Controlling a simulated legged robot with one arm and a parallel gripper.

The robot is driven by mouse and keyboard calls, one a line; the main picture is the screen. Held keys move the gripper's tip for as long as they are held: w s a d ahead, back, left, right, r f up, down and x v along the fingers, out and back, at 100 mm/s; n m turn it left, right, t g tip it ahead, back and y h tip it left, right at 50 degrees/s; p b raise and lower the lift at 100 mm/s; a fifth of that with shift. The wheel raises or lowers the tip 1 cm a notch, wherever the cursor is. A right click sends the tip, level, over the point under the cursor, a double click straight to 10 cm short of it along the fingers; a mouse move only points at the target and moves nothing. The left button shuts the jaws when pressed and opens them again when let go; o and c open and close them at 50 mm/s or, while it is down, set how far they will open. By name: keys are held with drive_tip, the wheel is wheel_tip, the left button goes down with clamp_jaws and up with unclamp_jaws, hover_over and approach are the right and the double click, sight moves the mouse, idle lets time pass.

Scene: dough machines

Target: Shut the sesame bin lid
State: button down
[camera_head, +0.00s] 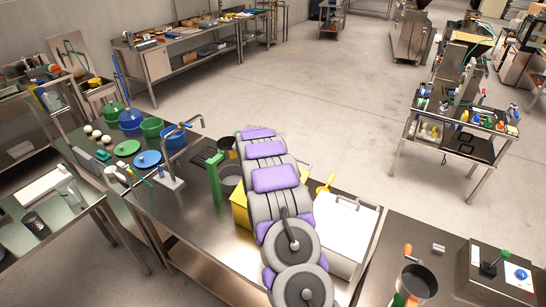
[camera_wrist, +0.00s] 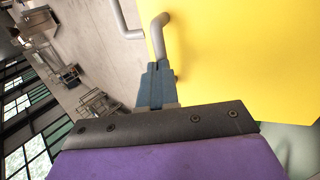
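A yellow bin (camera_head: 240,206) stands on the steel table in the head view, mostly hidden behind my arm. I cannot read a label on it, nor see its lid there. In the wrist view, a flat yellow panel (camera_wrist: 245,55) fills the upper right, with a bent grey bar handle (camera_wrist: 157,32) at its left edge. My gripper (camera_wrist: 158,68) has its fingertips at the lower end of this bar, touching or very close. The fingers appear as one narrow block, so their opening is unclear. In the head view my arm hides the gripper.
A white bin (camera_head: 345,228) with a handled lid stands right of my arm, near a yellow scoop (camera_head: 326,184). A green post (camera_head: 214,178) and a dark pot (camera_head: 229,180) stand left. Blue and green bowls (camera_head: 152,127) are farther left. Open floor (camera_head: 320,90) lies beyond the table.

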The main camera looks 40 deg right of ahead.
drive_tip(key=b+x, duration=0.1)
drive_tip(key=x, duration=0.6)
drive_tip(key=shift+s+f, duration=0.15)
drive_tip(key=shift+f, duration=0.3)
drive_tip(key=shift+d+f, duration=0.15)
drive_tip(key=shift+f, duration=0.85)
drive_tip(key=shift+w+r, duration=0.1)
drive_tip(key=shift+w, duration=0.1)
drive_tip(key=shift+r, duration=0.3)
drive_tip(key=r, duration=0.6)
drive_tip(key=a+r+b, duration=0.1)
drive_tip(key=r, duration=0.2)
drive_tip(key=shift+s, duration=0.25)
drive_tip(key=r, duration=0.1)
drive_tip(key=a+r, duration=0.1)
drive_tip(key=r, duration=0.1)
drive_tip(key=shift+s+a+r, duration=0.1)
drive_tip(key=shift+a+r, duration=0.1)
drive_tip(key=shift+a, duration=0.15)
drive_tip(key=shift+a+r, duration=0.2)
drive_tip(key=shift+r, duration=0.05)
